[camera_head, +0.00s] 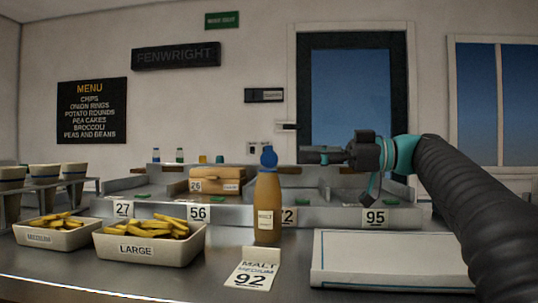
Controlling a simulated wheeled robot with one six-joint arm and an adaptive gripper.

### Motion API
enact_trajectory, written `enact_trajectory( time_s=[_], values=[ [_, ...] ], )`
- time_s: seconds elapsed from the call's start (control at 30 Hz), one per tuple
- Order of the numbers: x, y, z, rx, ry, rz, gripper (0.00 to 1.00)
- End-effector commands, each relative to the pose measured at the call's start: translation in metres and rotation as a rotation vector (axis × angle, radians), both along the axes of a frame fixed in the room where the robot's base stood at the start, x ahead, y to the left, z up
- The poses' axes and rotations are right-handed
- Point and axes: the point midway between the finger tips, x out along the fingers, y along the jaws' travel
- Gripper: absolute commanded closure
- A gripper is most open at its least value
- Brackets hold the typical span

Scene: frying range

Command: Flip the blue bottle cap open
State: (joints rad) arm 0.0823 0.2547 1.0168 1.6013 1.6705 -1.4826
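An amber-brown bottle (267,210) with a "MALT" label stands upright on the front counter, near the middle of the view. Its blue cap (268,158) is on top; at this size I cannot tell whether its lid is fully closed. My gripper (306,156) reaches in from the right at about cap height, fingers pointing left. It appears a little to the right of the cap, with a visible gap. The fingers are seen side-on, so their opening is unclear. Nothing held shows.
A card (250,270) reading "MALT MEDIUM 92" lies before the bottle. Trays of chips marked medium (40,239) and large (137,250) stand left. A pale flat slab (390,255) lies right. A metal ledge (335,217) with numbered tags and a brown box (215,173) stands behind.

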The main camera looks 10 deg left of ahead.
Motion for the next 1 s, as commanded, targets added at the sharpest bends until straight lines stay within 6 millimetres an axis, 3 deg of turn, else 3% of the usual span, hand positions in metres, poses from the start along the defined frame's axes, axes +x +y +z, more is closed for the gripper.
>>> enact_trajectory(
  time_s=[0.3, 0.5, 0.9, 0.93, 1.0],
  values=[
    [-0.002, 0.057, 0.001, 0.0, 0.001, 0.001, 0.63],
    [-0.002, 0.079, 0.001, 0.001, 0.001, 0.0, 0.63],
    [-0.001, 0.086, 0.0, 0.001, 0.001, -0.003, 0.63],
    [-0.001, 0.086, 0.0, 0.001, 0.001, -0.003, 0.65],
    [-0.001, 0.086, 0.0, 0.0, 0.001, -0.002, 0.83]
  ],
)
